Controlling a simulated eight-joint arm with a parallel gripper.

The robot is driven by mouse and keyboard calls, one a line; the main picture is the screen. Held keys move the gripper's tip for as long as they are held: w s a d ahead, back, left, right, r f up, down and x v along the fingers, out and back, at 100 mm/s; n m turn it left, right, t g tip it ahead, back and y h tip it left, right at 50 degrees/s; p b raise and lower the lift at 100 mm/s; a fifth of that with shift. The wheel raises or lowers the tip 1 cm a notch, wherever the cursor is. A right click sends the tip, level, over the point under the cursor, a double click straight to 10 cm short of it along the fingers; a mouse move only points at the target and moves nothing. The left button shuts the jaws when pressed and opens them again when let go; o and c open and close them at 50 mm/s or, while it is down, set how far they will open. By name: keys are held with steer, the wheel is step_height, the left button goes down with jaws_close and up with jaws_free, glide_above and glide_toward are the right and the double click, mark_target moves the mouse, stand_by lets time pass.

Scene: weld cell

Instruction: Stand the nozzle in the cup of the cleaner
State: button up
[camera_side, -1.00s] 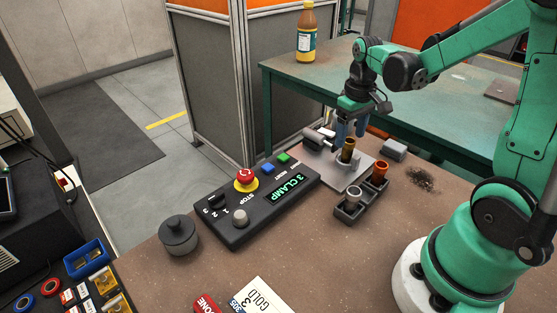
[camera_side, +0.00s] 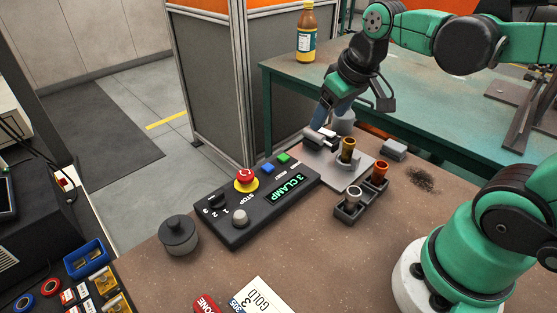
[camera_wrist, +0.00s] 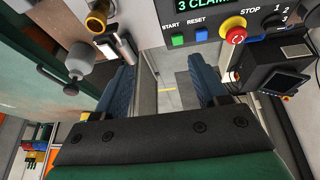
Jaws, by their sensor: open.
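A brass nozzle (camera_side: 348,149) stands upright at a short grey holder on the cleaner's light plate (camera_side: 330,176); I take that holder for the cup. How deep the nozzle sits is hidden. In the wrist view the nozzle (camera_wrist: 97,20) is at the upper left, outside my fingers. My gripper (camera_side: 322,114) is tilted behind and left of the nozzle, apart from it. In the wrist view my gripper (camera_wrist: 165,75) has its blue fingers wide apart, with only floor and panelling between them.
A grey cylinder (camera_side: 345,119) stands close behind my fingers. The clamp control box (camera_side: 240,220) lies left. A grey block (camera_side: 394,149) sits right of the plate.

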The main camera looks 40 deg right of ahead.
steer(key=a+t, duration=0.1)
steer(key=a+f+t, duration=0.1)
steer(key=a, duration=0.1)
steer(key=s+a, duration=0.1)
steer(key=shift+a+f+n+t+y, duration=0.2)
steer(key=shift+a+n+t+y, duration=0.1)
steer(key=shift+t+y, duration=0.1)
